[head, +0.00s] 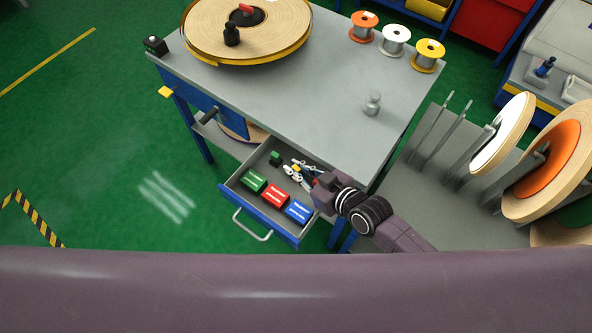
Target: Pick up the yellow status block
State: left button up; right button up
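A small yellow patch (295,168), which looks like part of the yellow status block, shows in the open drawer (231,194) in the head view. My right gripper (294,171) reaches into the drawer from the right, with its pale fingers at the yellow patch. The fingers hide most of it, and I cannot tell whether they touch or grip it. In front lie a green block (253,180), a red block (275,194) and a blue block (298,211), in a row with white labels. My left gripper is not in view.
A small dark green piece (275,158) lies at the drawer's back. The grey table (320,100) above holds a large tape reel (270,30), several small spools and a metal weight (372,103). A rack (440,150) with big reels stands right. Green floor at left is clear.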

grip_shut()
